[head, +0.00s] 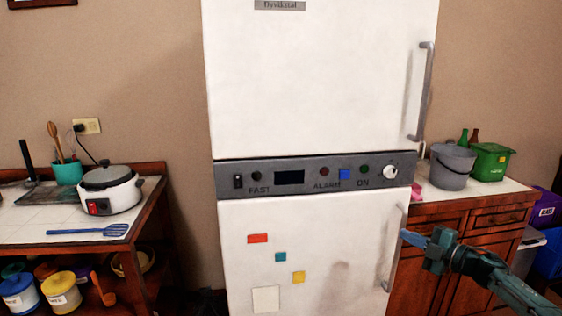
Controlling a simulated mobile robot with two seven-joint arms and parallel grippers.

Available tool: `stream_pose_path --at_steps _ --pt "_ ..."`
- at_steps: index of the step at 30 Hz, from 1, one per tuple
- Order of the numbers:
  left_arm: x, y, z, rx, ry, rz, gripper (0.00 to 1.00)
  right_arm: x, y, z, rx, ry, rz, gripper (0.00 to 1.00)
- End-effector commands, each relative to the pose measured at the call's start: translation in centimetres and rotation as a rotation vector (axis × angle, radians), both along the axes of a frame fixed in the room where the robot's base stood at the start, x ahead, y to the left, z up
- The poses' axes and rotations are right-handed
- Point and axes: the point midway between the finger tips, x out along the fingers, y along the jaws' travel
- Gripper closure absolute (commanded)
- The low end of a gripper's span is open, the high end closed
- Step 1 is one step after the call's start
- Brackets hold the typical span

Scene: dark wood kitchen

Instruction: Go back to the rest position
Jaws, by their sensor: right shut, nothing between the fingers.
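My right gripper (415,239) is at the lower right, with its arm coming in from the right edge. Its blue fingers are shut and empty. They point left, in front of the right edge of the lower fridge door and beside its handle; I cannot tell whether they touch it. The white fridge (310,80) stands in the middle. Its upper door and lower door (340,240) both look shut. My left gripper does not show.
At left, a table holds a rice cooker (109,190), a blue spatula (88,230) and a teal utensil cup (67,172). At right, a wooden cabinet (460,220) holds a grey bucket (452,167) and a green bin (490,162). Purple and blue crates stand far right.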

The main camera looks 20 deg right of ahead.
Motion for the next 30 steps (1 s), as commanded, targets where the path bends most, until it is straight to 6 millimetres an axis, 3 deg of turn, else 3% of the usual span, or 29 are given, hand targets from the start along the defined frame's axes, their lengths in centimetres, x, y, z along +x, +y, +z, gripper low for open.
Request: stream_pose_path --at_steps 1,3,8,12,16,18,22,25,30 --pt "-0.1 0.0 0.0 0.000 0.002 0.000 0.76 -0.3 3.5 -3.0 0.058 0.034 0.010 1.00" --pt "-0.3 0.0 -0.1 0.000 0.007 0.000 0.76 -1.1 7.5 -6.4 0.137 0.078 0.001 1.00" --pt "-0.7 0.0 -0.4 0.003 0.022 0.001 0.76 -5.2 16.9 -13.2 0.341 0.210 -0.048 1.00" --pt "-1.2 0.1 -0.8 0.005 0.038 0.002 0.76 -11.2 24.6 -17.6 0.548 0.371 -0.137 1.00" --pt "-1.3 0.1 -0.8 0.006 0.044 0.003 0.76 -18.1 30.8 -19.7 0.752 0.558 -0.262 1.00" --pt "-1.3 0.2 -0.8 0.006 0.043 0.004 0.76 -21.6 33.1 -19.9 0.847 0.656 -0.331 1.00" --pt "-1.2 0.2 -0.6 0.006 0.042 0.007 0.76 -26.3 35.6 -19.5 0.970 0.795 -0.436 1.00" --pt "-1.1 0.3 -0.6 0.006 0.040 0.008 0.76 -28.3 36.4 -19.1 1.019 0.856 -0.484 1.00" --pt "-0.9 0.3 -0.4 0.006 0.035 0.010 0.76 -29.2 36.8 -18.9 1.041 0.886 -0.507 1.00"
